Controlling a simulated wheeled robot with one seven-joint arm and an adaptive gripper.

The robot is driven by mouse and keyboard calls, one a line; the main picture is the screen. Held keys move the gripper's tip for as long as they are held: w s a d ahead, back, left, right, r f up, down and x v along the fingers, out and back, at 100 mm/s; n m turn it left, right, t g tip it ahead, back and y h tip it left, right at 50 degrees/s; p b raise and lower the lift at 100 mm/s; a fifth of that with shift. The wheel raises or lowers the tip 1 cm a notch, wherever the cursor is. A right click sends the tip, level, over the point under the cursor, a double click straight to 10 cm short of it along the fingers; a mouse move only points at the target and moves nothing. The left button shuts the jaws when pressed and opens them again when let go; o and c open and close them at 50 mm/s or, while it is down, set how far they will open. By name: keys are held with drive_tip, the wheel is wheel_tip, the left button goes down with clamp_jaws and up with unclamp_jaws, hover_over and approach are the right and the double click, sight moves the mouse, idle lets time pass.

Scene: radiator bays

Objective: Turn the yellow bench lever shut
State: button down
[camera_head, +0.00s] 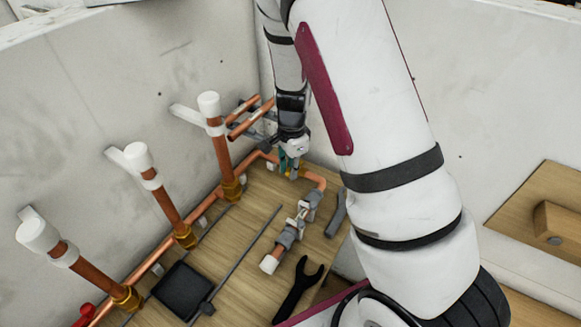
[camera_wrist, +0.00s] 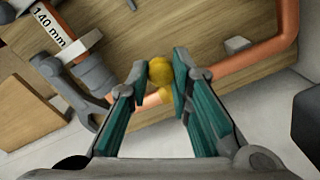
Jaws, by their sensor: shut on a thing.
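The yellow lever (camera_wrist: 161,73) is between my gripper's teal fingers in the wrist view, beside the copper pipe (camera_wrist: 251,54) that runs along the wooden bench. My gripper (camera_head: 290,166) reaches down over the bench's back corner in the head view and is shut on the lever. Both fingertips are against its sides. In the head view the fingers mostly hide the lever, so its angle to the pipe is hard to tell.
Upright copper pipes with white caps (camera_head: 137,156) stand along the left wall. A pipe fitting (camera_head: 292,232), a black open-ended wrench (camera_head: 299,287), a thin grey rod (camera_head: 246,254) and a black square pad (camera_head: 182,291) lie on the bench. Walls close in the corner behind.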

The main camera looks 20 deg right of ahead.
drive_tip(key=c, duration=1.4)
unclamp_jaws()
drive_tip(key=shift+w, duration=0.1)
drive_tip(key=shift+c, duration=0.2)
wheel_tip(320, 180, up, 12)
drive_tip(key=shift+s, duration=0.3)
